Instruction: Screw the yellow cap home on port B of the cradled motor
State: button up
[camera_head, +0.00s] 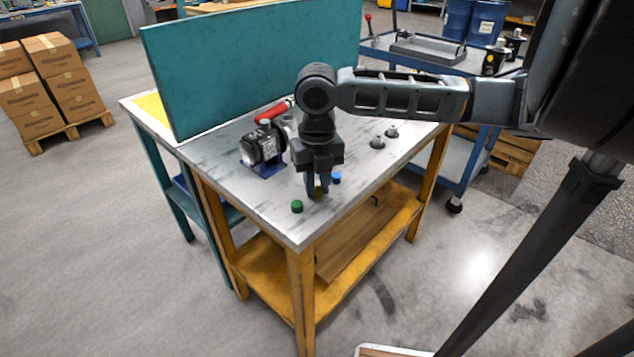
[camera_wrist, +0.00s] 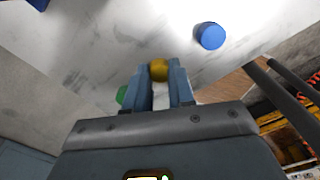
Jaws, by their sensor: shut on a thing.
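The black motor (camera_head: 262,145) sits in a blue cradle (camera_head: 268,170) on the metal-topped table, left of my arm. Its port B cannot be made out at this size. My gripper (camera_head: 318,190) points down near the table's front corner, to the right of and in front of the motor. In the wrist view, my gripper (camera_wrist: 165,78) is shut on the yellow cap (camera_wrist: 159,70), which shows between the fingertips. In the head view only a small bit of yellow shows there. I cannot tell whether the cap touches the tabletop.
A green cap (camera_head: 297,206) and a blue cap (camera_head: 336,178) stand close on either side of my gripper. Two grey fittings (camera_head: 377,142) are farther right. A red-handled object (camera_head: 273,111) lies behind the motor, before a teal panel (camera_head: 250,65). The front tabletop is mostly clear.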

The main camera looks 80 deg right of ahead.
aim_at(317, 188)
jog(key=shift+r+p, duration=2.25)
jog(key=shift+r, duration=0.8)
grip_shut()
